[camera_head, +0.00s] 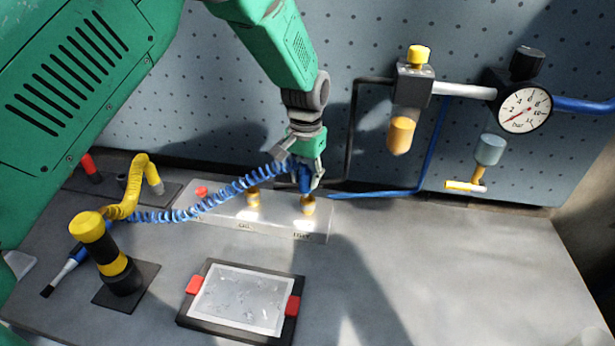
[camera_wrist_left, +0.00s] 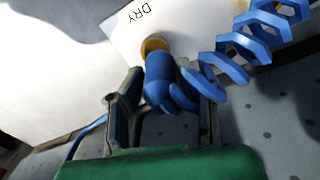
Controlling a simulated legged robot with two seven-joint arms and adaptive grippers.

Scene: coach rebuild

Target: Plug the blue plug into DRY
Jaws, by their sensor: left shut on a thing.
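My left gripper (camera_head: 304,178) is shut on the blue plug (camera_head: 304,172), with a finger on each side of it in the left wrist view (camera_wrist_left: 160,85). A coiled blue hose runs from the plug. The pale block (camera_head: 275,220) bears two brass sockets, a left one (camera_head: 253,197) and a right one (camera_head: 308,205). The plug is above the right socket in the head view. In the left wrist view, the label DRY (camera_wrist_left: 140,14) stands beside the brass socket (camera_wrist_left: 153,44) at the plug's tip. I cannot tell whether the tip is inside. My right gripper is not in view.
A yellow-and-black post (camera_head: 105,250) and a framed plate with red clips (camera_head: 240,297) stand in front. A brush (camera_head: 65,268) lies at left. A filter (camera_head: 412,90) and gauge (camera_head: 524,108) are on the pegboard.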

